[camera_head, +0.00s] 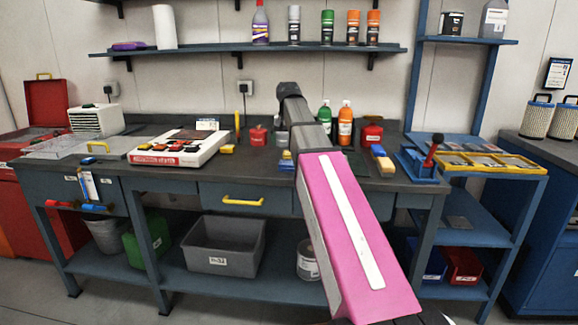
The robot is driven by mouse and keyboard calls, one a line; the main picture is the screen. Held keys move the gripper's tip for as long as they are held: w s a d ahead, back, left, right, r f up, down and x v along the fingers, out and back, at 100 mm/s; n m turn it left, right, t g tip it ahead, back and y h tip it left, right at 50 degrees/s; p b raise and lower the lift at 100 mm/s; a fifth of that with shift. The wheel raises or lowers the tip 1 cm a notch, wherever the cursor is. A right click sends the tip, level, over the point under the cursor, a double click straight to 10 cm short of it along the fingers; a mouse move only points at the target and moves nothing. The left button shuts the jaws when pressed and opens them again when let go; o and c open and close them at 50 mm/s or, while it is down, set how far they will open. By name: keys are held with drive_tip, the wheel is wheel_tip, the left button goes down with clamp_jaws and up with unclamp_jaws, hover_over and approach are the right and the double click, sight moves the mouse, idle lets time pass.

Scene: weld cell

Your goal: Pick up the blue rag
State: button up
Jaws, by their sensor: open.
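I cannot pick out a blue rag with certainty. My pink and dark grey arm reaches up through the middle of the view and covers part of the bench top. My gripper's fingers do not show.
A white and red case (165,158) sits on the bench left of centre. Green (325,116) and orange (345,122) bottles stand behind my arm. A blue vise (419,166) is at the right end. A shelf (230,50) with spray cans hangs above.

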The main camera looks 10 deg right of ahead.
sight(287, 163)
wheel_tip(287, 163, down, 4)
drive_tip(key=shift+f, duration=0.1)
drive_tip(key=shift+s+a+f, duration=0.15)
drive_tip(key=shift+f, duration=1.1)
drive_tip(key=shift+s+a+f, duration=0.1)
drive_tip(key=shift+s+f, duration=0.05)
drive_tip(key=shift+f, duration=1.1)
drive_tip(key=c, duration=1)
